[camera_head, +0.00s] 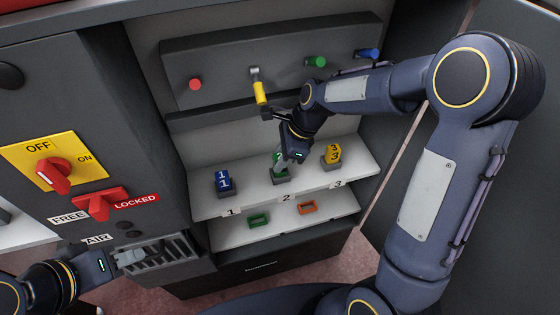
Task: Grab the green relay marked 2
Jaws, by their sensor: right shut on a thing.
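The green relay marked 2 (280,175) is on the upper white shelf (245,203), between a blue relay marked 1 (223,183) and a yellow relay marked 3 (332,154). My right gripper (281,160) reaches down from above and is shut on the green relay, hiding part of its top. The relay's base is at its place behind label 2; I cannot tell whether it is lifted. My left gripper (128,258) is low at the left beside a dark grille, and its finger opening is unclear.
A lever with a yellow handle (260,92) hangs on the back panel among red, green and blue knobs. A lower shelf (284,233) has a green and an orange tray. A red OFF/ON switch (54,175) and a red FREE/LOCKED handle (100,203) are at left.

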